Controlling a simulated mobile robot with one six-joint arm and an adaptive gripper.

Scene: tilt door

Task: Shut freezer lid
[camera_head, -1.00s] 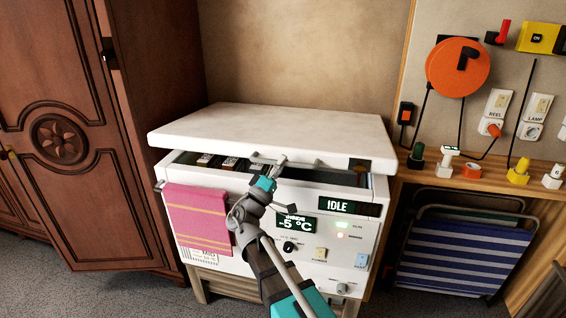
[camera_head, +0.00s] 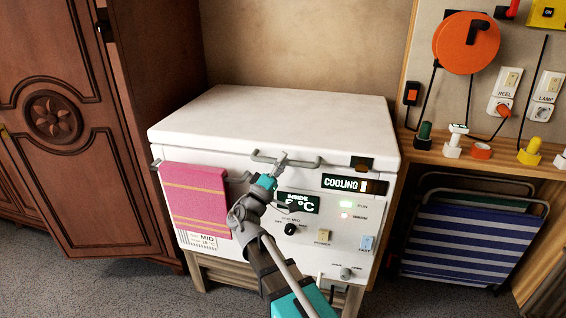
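The white freezer (camera_head: 250,215) stands against the back wall. Its white lid (camera_head: 280,120) lies down flat on the body, and no gap shows along the front edge. A grey bar handle (camera_head: 308,163) runs along the lid's front. My gripper (camera_head: 283,160) is at this handle, at the middle of the front edge; its fingers are too small to tell whether they are open or shut. The freezer's display (camera_head: 342,184) reads COOLING. The freezer's inside is hidden under the lid.
A pink striped towel (camera_head: 196,200) hangs on the freezer's front left. A wooden wardrobe (camera_head: 75,130) stands at the left. At the right are a shelf (camera_head: 470,160) with plugs and a folded blue striped chair (camera_head: 460,242). Grey floor shows in front.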

